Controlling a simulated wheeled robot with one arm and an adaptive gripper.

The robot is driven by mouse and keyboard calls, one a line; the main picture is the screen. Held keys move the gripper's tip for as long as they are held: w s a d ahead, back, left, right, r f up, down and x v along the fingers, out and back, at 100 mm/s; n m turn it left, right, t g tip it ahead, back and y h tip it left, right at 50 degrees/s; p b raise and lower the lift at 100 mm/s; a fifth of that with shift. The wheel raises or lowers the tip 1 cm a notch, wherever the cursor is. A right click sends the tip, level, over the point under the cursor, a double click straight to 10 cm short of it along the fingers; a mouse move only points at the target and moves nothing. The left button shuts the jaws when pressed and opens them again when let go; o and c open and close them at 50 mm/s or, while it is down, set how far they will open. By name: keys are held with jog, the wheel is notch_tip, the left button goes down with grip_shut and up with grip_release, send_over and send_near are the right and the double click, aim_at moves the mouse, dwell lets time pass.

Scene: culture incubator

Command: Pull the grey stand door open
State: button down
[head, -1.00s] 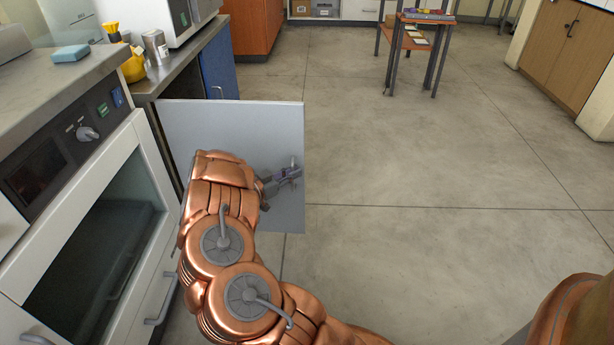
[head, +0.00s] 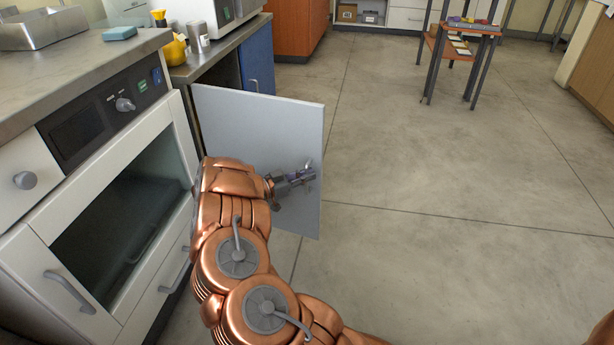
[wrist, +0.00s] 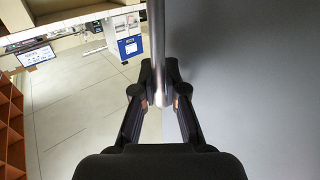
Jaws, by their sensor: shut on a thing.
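The grey stand door (head: 265,125) stands swung out from the stand beneath the steel counter, in the middle left of the head view. In the wrist view its grey face (wrist: 250,80) fills the right side. A metal bar handle (wrist: 157,50) runs along the door near its edge. My gripper (wrist: 160,92) is shut on this handle, with one finger on each side of it. In the head view my gripper (head: 309,175) is at the door's outer edge, and my arm hides part of the door's lower left.
An oven-like unit with a dark glass front (head: 125,225) stands at left. A blue cabinet door (head: 257,60) is behind the grey door. A small shelf table (head: 460,45) stands at the back. The concrete floor (head: 430,170) right of the door is clear.

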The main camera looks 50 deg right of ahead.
jog(key=c, duration=1.5)
grip_release()
jog(key=shift+w, duration=0.1)
jog(key=v, duration=1.2)
jog(key=shift+d+r, duration=0.1)
